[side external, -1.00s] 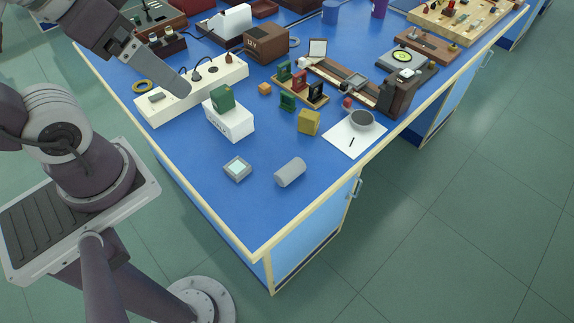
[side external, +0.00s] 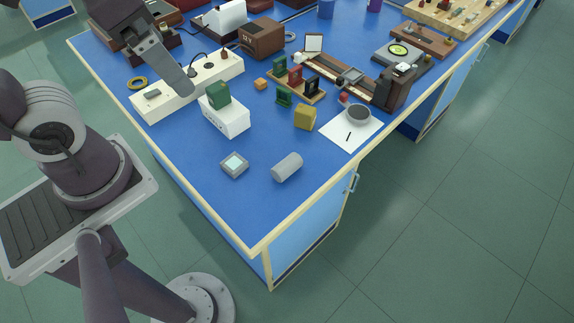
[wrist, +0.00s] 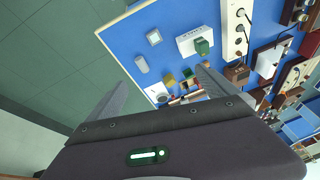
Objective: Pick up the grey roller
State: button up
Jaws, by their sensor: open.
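The grey roller (side external: 287,167) is a short cylinder lying on its side on the blue bench top, near the front corner. It also shows in the wrist view (wrist: 142,64), beyond the fingertips and towards the left. My gripper (side external: 184,84) is up at the left in the side view, above the white strip and well apart from the roller. In the wrist view my gripper (wrist: 162,77) has its two fingers spread wide with nothing between them. The side view shows only one finger clearly.
A small grey square device (side external: 234,165) lies left of the roller. A white box (side external: 228,121) with a green block (side external: 217,94), a yellow block (side external: 305,117) and a white sheet (side external: 343,134) with a grey dish are behind it. Bare bench lies in front of the roller.

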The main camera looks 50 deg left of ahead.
jog(key=w+d+f+m+g+y, duration=0.4)
jog(key=w+f+m, duration=0.25)
jog(key=w, duration=0.25)
jog(key=m+y, duration=0.4)
jog(key=m, duration=0.1)
send_over(290, 168)
jog(key=s+a, duration=0.2)
notch_tip(290, 168, down, 6)
jog(key=d+f+m+t+y, duration=0.1)
jog(key=d+f+m+t, duration=0.1)
jog(key=f, duration=0.4)
jog(key=d+f+m+t+y, duration=0.1)
jog(key=d+f+m+y, duration=0.1)
jog(key=f, duration=0.4)
jog(key=d+f+m+t+y, duration=0.1)
jog(key=d+f+m+t, duration=0.1)
jog(key=f+m, duration=0.2)
jog(key=shift+s+d+f+m+t+y, duration=0.15)
jog(key=shift+s+d+f+m+y, duration=0.05)
jog(key=shift+f, duration=0.4)
jog(key=shift+s+d+f+m+t+y, duration=0.15)
jog(key=shift+d+f+y, duration=0.05)
jog(key=shift+f, duration=0.35)
jog(key=shift+a+f, duration=0.15)
jog(key=shift+f, duration=0.15)
jog(key=x, duration=0.6)
jog(key=shift+w+a+r, duration=0.2)
jog(key=shift+w+a, duration=0.1)
jog(key=shift+w, duration=0.2)
jog(key=shift+c, duration=0.4)
